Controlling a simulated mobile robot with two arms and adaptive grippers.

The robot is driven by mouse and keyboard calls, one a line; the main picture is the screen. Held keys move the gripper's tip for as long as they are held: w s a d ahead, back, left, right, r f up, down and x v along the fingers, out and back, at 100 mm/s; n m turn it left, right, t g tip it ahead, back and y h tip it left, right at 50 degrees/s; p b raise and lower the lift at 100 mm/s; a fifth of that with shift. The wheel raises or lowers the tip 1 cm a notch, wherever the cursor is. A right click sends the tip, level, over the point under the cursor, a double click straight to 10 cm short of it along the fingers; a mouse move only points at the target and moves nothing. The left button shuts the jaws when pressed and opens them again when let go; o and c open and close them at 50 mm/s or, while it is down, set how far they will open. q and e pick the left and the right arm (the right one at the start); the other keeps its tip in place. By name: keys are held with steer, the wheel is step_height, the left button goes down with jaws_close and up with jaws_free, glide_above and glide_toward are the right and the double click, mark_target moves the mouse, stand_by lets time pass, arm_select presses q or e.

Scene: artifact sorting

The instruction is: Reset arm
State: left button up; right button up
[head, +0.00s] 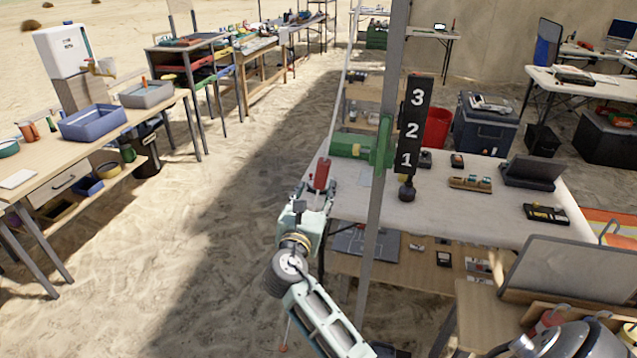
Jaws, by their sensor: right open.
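My right gripper (318,188) is at the left end of the white-topped table (460,215), at the end of my arm that comes up from the bottom middle. Its fingers are apart and point away from me. A small red cylinder (322,174) shows between or just behind the fingers; I cannot tell whether they touch it. My left gripper is not in view.
A grey post (376,230) stands just right of my right gripper. A green cylinder device (352,146) and a black 3-2-1 sign (414,120) are close by. A workbench with a blue basin (93,122) stands left. Open sand (170,230) lies between.

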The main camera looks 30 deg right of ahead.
steer(key=shift+v, duration=1)
